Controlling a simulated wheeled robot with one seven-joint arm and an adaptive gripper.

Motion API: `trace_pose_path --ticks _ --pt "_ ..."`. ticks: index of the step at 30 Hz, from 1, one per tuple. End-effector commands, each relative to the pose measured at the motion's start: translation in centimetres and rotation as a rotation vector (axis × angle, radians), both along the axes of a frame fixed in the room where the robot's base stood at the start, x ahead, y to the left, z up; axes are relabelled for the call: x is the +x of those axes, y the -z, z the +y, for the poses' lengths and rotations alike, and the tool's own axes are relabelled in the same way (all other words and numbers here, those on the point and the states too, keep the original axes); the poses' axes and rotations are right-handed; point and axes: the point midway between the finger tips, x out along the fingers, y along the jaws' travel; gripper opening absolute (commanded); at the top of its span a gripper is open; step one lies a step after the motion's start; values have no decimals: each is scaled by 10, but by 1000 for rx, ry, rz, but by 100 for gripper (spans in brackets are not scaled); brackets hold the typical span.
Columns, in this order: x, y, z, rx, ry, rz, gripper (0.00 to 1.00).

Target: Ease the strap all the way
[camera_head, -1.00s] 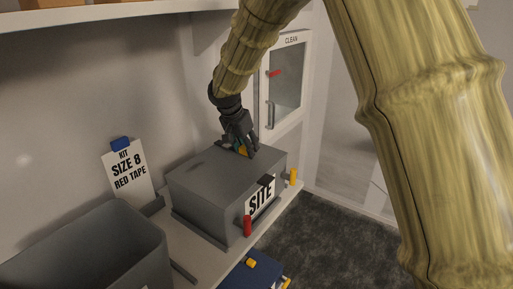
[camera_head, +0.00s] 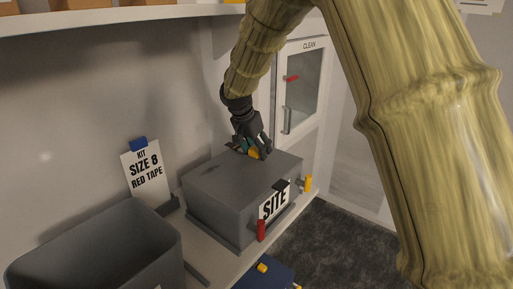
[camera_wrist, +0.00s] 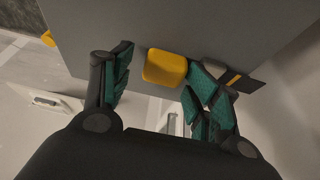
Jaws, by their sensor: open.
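The grey box (camera_head: 230,178) marked SITE stands on the bench. My gripper (camera_head: 253,154) is at the far edge of its top, fingers pointing down. A small yellow block (camera_wrist: 164,67) on the box lies between the two finger pads in the wrist view. The fingers are open, with the left pad apart from the block and the right pad very close to it; I cannot tell if it touches. A short dark strip with a yellow mark (camera_wrist: 238,82) lies to the right, partly behind the right finger. I cannot tell which part is the strap.
A red handle (camera_head: 261,230) and a yellow handle (camera_head: 308,183) stick out at the box's front. An open grey bin (camera_head: 95,250) and a SIZE 8 RED TAPE card (camera_head: 147,175) stand to the left. A cabinet marked CLEAN (camera_head: 303,85) is behind. A shelf (camera_head: 120,20) hangs above.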

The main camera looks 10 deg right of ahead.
Motion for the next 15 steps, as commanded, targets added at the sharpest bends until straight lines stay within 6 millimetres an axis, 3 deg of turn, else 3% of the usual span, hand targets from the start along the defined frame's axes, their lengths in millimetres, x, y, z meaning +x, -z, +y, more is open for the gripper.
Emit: trace_pose_path --ticks 8,15 --pt "-2 -8 3 -1 -1 0 61" --pt "-8 -37 12 0 1 -2 61"
